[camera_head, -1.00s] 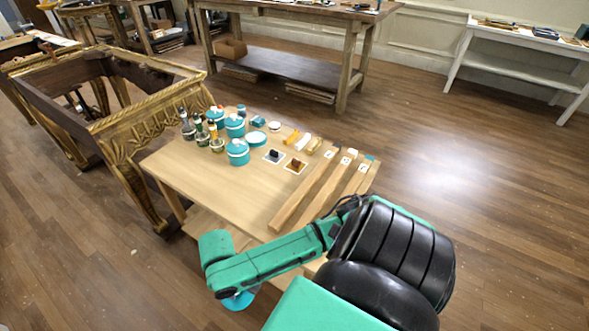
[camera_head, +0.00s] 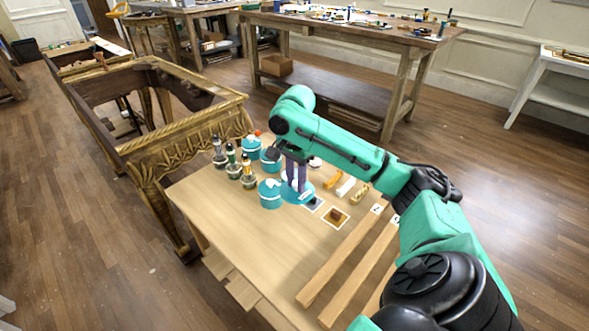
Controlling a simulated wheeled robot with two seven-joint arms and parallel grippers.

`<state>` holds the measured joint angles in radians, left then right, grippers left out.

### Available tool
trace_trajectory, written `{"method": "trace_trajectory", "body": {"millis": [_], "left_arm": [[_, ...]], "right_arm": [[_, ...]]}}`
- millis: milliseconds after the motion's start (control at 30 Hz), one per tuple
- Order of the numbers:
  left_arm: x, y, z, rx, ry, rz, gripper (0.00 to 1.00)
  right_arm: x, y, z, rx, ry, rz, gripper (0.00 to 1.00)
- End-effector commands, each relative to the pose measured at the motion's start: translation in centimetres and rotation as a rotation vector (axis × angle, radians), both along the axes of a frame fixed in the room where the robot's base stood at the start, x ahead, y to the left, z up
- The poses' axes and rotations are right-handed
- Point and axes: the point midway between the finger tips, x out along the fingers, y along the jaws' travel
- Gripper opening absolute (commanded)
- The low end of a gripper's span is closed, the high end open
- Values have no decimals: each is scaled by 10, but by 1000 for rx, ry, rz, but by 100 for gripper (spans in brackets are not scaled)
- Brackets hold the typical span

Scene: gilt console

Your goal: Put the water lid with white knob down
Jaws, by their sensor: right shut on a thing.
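My right gripper (camera_head: 297,188) points down over the work table (camera_head: 245,245), beside the group of turquoise pots. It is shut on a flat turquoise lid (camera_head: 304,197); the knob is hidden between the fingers. The lid is at or just above the tabletop; I cannot tell whether it touches. A turquoise pot with a pale top (camera_head: 269,195) stands just left of it. Another turquoise pot (camera_head: 269,164) stands behind, partly covered by the gripper, and one with an orange-red knob (camera_head: 251,149) is farther back. My left gripper is not in view.
Several dark-topped bottles (camera_head: 233,168) stand left of the pots. A small framed brown square (camera_head: 336,217) lies to the right, with small yellow and white blocks (camera_head: 345,187) behind it. Long wooden strips (camera_head: 340,262) lie at the right. The table's front left is bare. A gilt console frame (camera_head: 190,140) stands behind left.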

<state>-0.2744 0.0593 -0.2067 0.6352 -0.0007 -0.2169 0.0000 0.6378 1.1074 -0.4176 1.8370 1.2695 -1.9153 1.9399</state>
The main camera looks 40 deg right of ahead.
Motion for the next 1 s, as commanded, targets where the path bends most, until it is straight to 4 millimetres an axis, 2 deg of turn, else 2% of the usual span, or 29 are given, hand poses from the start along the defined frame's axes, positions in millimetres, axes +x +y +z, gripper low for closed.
{"method": "trace_trajectory", "body": {"millis": [100, 333, 500, 700, 833, 1000], "left_arm": [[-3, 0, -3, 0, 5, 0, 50], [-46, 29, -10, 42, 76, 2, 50], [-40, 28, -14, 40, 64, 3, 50], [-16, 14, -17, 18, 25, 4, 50], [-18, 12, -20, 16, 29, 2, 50], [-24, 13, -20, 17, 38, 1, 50]], "right_arm": [[-1, 1, -20, -1, 5, 2, 0], [-3, 2, -96, 0, 6, 2, 0], [-3, 2, -145, -1, 3, 3, 0], [-3, 3, -174, -1, 1, 5, 0], [-4, 3, -198, -2, 1, 5, 0], [-3, 3, -200, -3, -1, 5, 0]]}}
